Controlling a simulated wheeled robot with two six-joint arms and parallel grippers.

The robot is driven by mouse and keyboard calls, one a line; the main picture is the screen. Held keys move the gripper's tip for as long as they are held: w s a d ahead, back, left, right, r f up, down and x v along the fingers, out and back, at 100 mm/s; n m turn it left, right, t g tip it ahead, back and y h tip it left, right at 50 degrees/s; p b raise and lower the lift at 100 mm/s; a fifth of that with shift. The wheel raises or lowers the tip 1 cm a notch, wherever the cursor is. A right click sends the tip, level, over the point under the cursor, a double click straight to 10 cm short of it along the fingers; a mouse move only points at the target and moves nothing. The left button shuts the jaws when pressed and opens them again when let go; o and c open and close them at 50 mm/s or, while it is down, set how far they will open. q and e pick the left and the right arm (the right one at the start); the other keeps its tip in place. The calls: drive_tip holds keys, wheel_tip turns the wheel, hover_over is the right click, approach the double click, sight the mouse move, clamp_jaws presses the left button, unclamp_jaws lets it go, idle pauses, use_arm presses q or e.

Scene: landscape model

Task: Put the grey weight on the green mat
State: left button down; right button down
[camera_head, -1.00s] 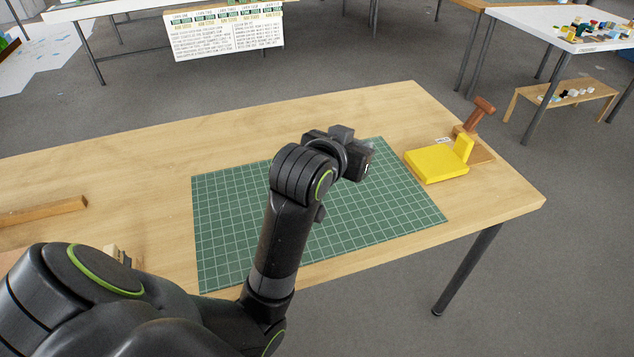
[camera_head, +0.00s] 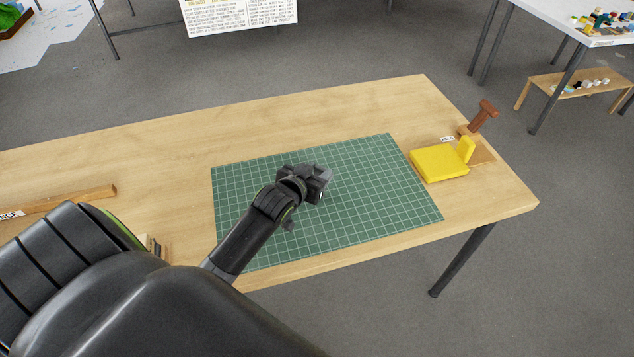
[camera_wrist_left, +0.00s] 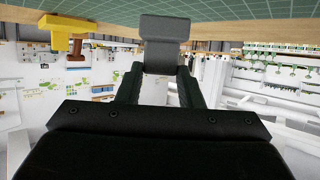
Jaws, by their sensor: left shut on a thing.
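The grey weight (camera_wrist_left: 164,45) is a small dark grey block between the fingertips of my left gripper (camera_wrist_left: 161,72) in the left wrist view. In the head view my left gripper (camera_head: 318,182) is over the middle of the green mat (camera_head: 380,200), shut on the weight. The weight is mostly hidden there by the gripper and wrist. The gridded mat lies flat on the wooden table and also shows along the top of the wrist view (camera_wrist_left: 240,10). I cannot tell whether the weight touches it. My right gripper is not in view.
A yellow block-like object (camera_head: 438,164) and a brown-handled wooden item (camera_head: 482,118) stand right of the mat. A wooden bar (camera_head: 70,199) lies at the left of the table (camera_head: 130,150). The mat around my gripper is clear.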

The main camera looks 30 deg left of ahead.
use_arm(q)
wheel_tip(320, 180, down, 4)
drive_tip(key=shift+r, duration=0.15)
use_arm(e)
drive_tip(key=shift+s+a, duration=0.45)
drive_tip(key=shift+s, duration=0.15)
use_arm(q)
drive_tip(key=shift+f, duration=0.3)
drive_tip(key=c, duration=1)
unclamp_jaws()
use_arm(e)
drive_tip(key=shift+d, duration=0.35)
